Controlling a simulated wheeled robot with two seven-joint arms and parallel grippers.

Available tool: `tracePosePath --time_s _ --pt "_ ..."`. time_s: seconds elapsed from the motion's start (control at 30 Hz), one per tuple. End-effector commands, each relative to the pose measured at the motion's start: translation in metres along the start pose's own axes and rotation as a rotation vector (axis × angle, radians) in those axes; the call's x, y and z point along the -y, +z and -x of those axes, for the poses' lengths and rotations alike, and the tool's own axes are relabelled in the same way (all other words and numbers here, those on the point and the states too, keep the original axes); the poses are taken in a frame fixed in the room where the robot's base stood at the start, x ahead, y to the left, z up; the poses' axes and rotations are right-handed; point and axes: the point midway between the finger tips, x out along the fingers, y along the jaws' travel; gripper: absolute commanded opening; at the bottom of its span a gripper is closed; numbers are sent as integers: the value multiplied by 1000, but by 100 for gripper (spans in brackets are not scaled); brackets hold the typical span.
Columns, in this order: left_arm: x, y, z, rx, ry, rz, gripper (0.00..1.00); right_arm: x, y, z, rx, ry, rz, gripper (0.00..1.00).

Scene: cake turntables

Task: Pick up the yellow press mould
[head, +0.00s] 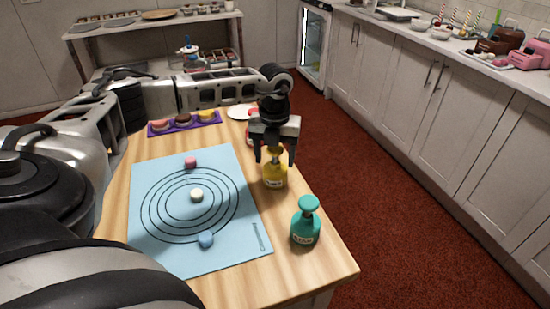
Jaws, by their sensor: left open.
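The yellow press mould (275,175) stands upright on the wooden table, right of the blue mat. It has a round knob on top and a pale label on its front. My left gripper (275,160) is above it, pointing down, with its open fingers on either side of the knob. I cannot tell whether the fingers touch it. A teal press mould (305,222) stands nearer on the right. A red object (249,135), partly hidden by the gripper, is behind the yellow one. My right gripper is not in view.
The blue mat (165,245) with printed rings carries a pink, a cream and a blue piece. A purple tray (185,124) with several coloured sweets lies at the back. The wooden table's (325,265) right edge is close to the moulds.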

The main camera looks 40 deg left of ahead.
Motion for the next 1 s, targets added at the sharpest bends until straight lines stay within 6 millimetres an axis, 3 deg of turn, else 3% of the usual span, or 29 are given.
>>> tracePosePath --time_s 0.03,0.27,0.67,0.87,1.0 --pt "0 0 0 0 0 0 63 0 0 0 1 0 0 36" --pt "0 0 0 0 -1 0 0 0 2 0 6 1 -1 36" --pt "1 1 8 2 -3 0 0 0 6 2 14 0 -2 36" --pt "1 1 34 3 -5 -1 0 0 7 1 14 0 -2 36" --pt "0 -22 58 5 -4 -5 0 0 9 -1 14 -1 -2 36"
